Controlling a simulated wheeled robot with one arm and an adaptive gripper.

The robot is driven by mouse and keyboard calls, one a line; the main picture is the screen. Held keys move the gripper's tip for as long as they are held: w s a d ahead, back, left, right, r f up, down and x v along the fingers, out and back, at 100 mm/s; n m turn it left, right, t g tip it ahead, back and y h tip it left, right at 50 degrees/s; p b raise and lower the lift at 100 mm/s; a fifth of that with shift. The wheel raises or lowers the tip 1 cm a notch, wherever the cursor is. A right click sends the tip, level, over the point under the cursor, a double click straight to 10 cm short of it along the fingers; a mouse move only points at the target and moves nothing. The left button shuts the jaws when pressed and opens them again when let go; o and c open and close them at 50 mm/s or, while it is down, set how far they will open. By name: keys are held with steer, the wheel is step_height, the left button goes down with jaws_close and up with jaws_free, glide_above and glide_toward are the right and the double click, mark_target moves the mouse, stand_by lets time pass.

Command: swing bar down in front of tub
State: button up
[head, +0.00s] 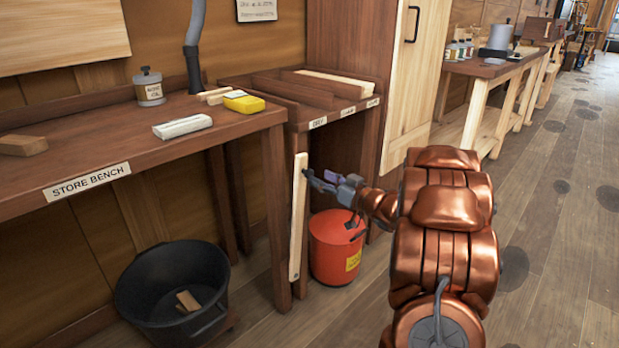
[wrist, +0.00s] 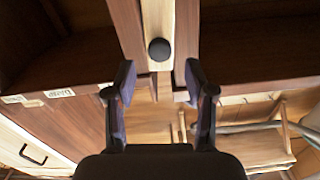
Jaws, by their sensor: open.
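In the wrist view the pale bar (wrist: 158,18) has a round black knob (wrist: 159,50). My gripper (head: 318,181) is open just right of the bar's upper end. In the wrist view my gripper (wrist: 160,82) has its two fingers apart with the knob lined up between them, and I cannot tell whether they touch it. A black tub (head: 140,303) with wood offcuts in it sits under the bench, left of the bar.
The store bench (head: 75,160) bears a grey tin, a yellow item and blocks. A red lidded bin (head: 336,247) stands right of the bar, under a side shelf with labelled slots (head: 318,122). A pale door (head: 412,95) stands behind my arm. The floor at right is clear.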

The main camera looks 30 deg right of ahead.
mark_target(311, 174)
steer(key=shift+b+x, duration=0.75)
steer(key=shift+x, duration=2.1)
steer(key=shift+c, duration=0.2)
jaws_close()
